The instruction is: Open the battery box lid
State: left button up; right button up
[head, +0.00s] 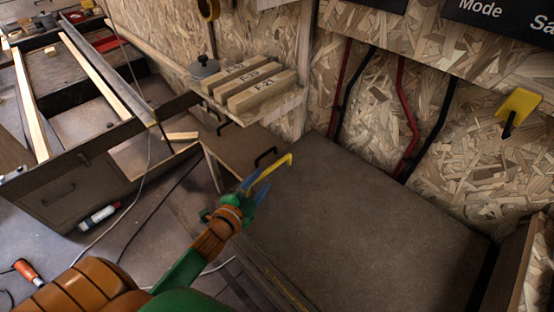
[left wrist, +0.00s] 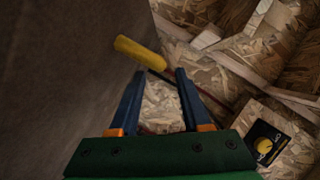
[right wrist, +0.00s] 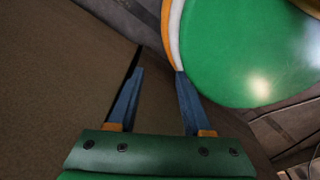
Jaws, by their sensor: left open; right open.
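The battery box lid (head: 370,220) looks like the broad flat brown panel at the centre right in the head view; it appears closed. A yellow handle-like bar (head: 272,170) is at its left edge, close to my left gripper (head: 252,187). In the left wrist view the yellow bar (left wrist: 139,53) lies just beyond the open fingers (left wrist: 157,72), beside a brown surface; I see no grip on it. My right gripper (right wrist: 158,73) is open and empty over a brown surface in the right wrist view. It is not in the head view.
A shelf with labelled wooden blocks (head: 255,88) is on the chipboard wall behind. Red and black cables (head: 404,110) and a yellow hook (head: 517,104) are at the right. A cabinet (head: 90,185) stands left, with a tube (head: 99,216) on the floor.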

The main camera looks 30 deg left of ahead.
aim_at(267, 174)
pick_arm(q)
jog(key=b+x, duration=0.1)
jog(key=x, duration=0.4)
jog(key=shift+w+b, duration=0.3)
jog(key=shift+w, duration=0.15)
grip_shut()
pick_arm(e)
jog(key=shift+d+f, duration=0.35)
jog(key=shift+f, duration=0.5)
jog(key=shift+a, duration=0.2)
jog(key=shift+d, duration=0.35)
